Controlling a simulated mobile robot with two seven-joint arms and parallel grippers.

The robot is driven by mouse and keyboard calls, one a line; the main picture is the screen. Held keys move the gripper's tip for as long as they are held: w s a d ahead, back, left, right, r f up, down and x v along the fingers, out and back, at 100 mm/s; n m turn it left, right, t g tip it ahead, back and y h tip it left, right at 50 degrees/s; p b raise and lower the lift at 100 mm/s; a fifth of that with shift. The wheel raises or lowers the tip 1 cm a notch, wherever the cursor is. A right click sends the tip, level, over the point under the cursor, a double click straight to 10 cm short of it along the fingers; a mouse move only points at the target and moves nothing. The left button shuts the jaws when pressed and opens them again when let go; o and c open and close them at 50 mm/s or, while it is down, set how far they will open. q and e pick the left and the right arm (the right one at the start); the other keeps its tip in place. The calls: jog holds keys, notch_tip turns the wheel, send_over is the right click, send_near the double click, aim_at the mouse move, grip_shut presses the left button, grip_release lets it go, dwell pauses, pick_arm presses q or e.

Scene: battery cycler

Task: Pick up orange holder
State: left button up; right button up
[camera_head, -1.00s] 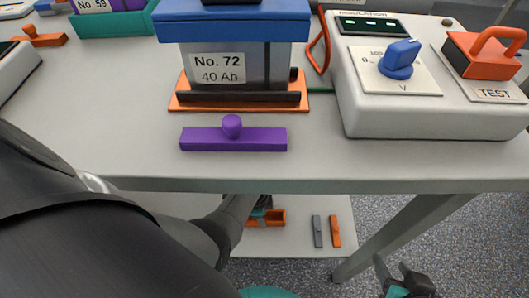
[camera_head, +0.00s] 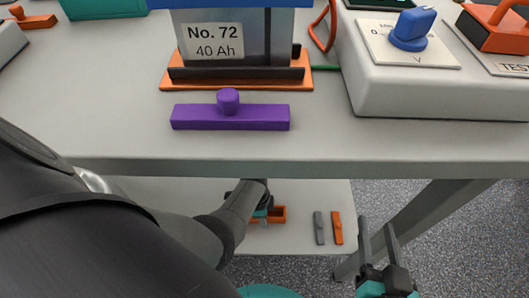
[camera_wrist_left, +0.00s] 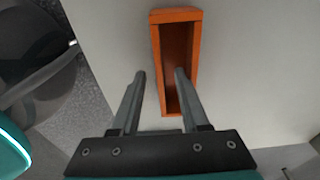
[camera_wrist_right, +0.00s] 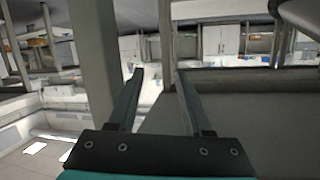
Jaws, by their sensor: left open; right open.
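The orange holder is an open, long box on the lower shelf. In the left wrist view the holder (camera_wrist_left: 181,15) lies ahead of my left gripper (camera_wrist_left: 160,73). The gripper is open, with its right finger over the holder's inside and its left finger outside the left wall. I cannot tell how far above it the tips are. In the head view the holder (camera_head: 279,214) is partly hidden by my left gripper (camera_head: 262,211). My right gripper (camera_head: 377,225) is open and empty, beside the shelf's right end. In the right wrist view my right gripper (camera_wrist_right: 158,75) has nothing between its fingers.
A grey bar (camera_head: 319,228) and an orange bar (camera_head: 337,228) lie on the lower shelf (camera_head: 300,188), right of the holder. The tabletop above (camera_head: 90,120) carries a purple bar (camera_head: 190,117), a No. 72 battery (camera_head: 222,43) and a tester (camera_head: 400,85). A table leg (camera_head: 432,210) stands right.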

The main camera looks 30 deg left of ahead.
pick_arm(q)
jog(key=shift+f+b, duration=0.4)
jog(key=shift+f, duration=0.2)
pick_arm(e)
jog(key=shift+s+a+r+t+y, duration=0.35)
jog(key=shift+a+r+t, duration=0.2)
jog(key=shift+t, duration=0.35)
jog(key=shift+r, duration=0.1)
pick_arm(q)
grip_shut()
pick_arm(e)
jog(key=shift+d, duration=0.1)
